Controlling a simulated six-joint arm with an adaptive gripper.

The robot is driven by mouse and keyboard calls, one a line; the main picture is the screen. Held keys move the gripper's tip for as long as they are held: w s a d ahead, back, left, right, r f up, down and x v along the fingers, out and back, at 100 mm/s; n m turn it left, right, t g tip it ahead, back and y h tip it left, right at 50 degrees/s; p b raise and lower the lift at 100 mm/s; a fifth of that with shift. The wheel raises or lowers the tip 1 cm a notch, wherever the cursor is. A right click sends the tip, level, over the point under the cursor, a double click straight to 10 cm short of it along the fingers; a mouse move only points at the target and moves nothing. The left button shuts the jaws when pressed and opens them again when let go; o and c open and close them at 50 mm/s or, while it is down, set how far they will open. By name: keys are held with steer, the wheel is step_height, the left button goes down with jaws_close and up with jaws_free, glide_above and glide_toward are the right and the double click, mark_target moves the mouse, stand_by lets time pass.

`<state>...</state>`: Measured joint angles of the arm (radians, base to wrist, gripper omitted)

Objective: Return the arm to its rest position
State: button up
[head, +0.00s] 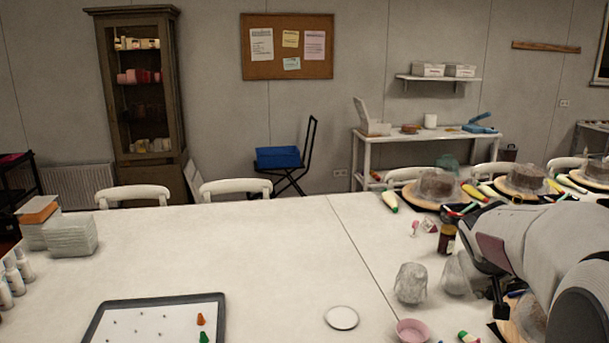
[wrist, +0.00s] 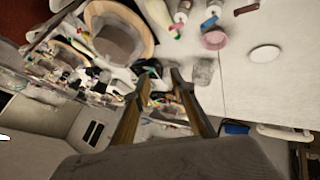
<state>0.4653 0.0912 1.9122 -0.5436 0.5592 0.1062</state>
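My arm comes in from the right edge of the head view, with my gripper (head: 488,275) low over the right part of the white table (head: 250,250). In the wrist view, the two fingers of my gripper (wrist: 158,80) stand apart with nothing held between them. In the head view, the gripper and arm hide part of the table and the things behind them. Clear crumpled wrapped lumps (head: 410,283) stand just left of the gripper, and a dark jar (head: 447,238) is behind it.
Cakes on turntables (head: 436,187) line the back right, with piping bags (head: 390,201) between them. A pink bowl (head: 412,331) and a white disc (head: 342,317) lie near the front. A tray (head: 150,300) is at front left. The table's middle is clear.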

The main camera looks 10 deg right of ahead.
steer(key=s+a+f+n+y, duration=0.1)
steer(key=s+a+y, duration=0.2)
steer(key=s+a, duration=0.8)
steer(key=s+a+f+n+y, duration=0.1)
steer(key=s+a+y, duration=0.2)
steer(key=s+a, duration=0.9)
steer(key=shift+s+a+t, duration=0.25)
steer(key=shift+a+t, duration=0.05)
steer(key=shift+a, duration=3.8)
